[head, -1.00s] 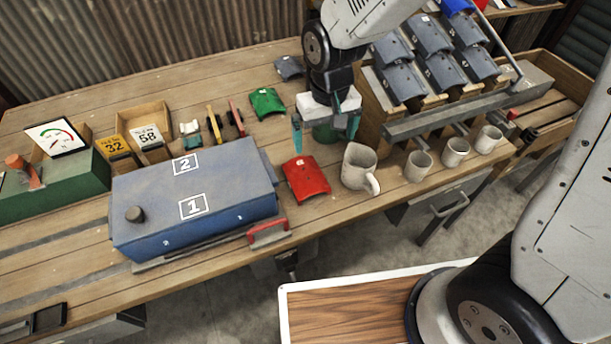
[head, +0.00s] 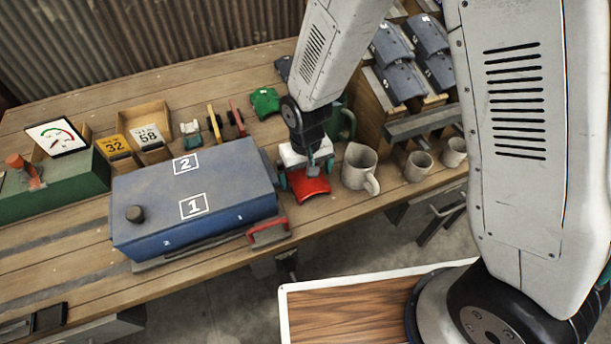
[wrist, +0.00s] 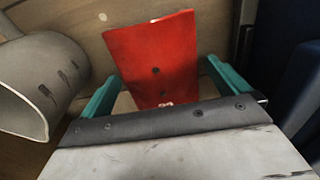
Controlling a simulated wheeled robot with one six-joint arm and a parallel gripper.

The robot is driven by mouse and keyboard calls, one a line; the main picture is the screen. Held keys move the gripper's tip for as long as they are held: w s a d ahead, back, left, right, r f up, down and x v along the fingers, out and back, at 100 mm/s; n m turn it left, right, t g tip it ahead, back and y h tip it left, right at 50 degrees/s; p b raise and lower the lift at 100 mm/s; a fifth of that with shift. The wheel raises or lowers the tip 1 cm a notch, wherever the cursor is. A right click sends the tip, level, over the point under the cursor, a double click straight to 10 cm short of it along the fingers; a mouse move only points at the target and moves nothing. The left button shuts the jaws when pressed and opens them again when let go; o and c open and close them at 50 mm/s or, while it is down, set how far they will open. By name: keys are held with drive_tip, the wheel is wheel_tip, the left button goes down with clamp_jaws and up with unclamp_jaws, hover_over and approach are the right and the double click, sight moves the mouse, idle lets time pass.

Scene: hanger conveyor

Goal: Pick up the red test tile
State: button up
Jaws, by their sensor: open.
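The red test tile (head: 309,187) lies curved side up on the workbench, between the blue box and a grey pitcher. It also shows in the wrist view (wrist: 155,58), with dark holes and a pale mark on it. My gripper (head: 306,177) is over the tile, pointing down, with its teal fingers apart. In the wrist view the fingers (wrist: 158,82) stand on either side of the tile's near part, with a gap to the tile on each side. Part of the tile is hidden under my gripper. I cannot tell how far above the bench the fingertips are.
The blue box (head: 200,190) with a red handle (head: 268,233) stands close on the left. The grey pitcher (head: 358,167) stands close on the right, with grey cups (head: 419,165) beyond. A green tile (head: 265,102) lies behind. A rack of dark tiles (head: 400,82) is at back right.

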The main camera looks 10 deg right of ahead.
drive_tip(key=c, duration=1.1)
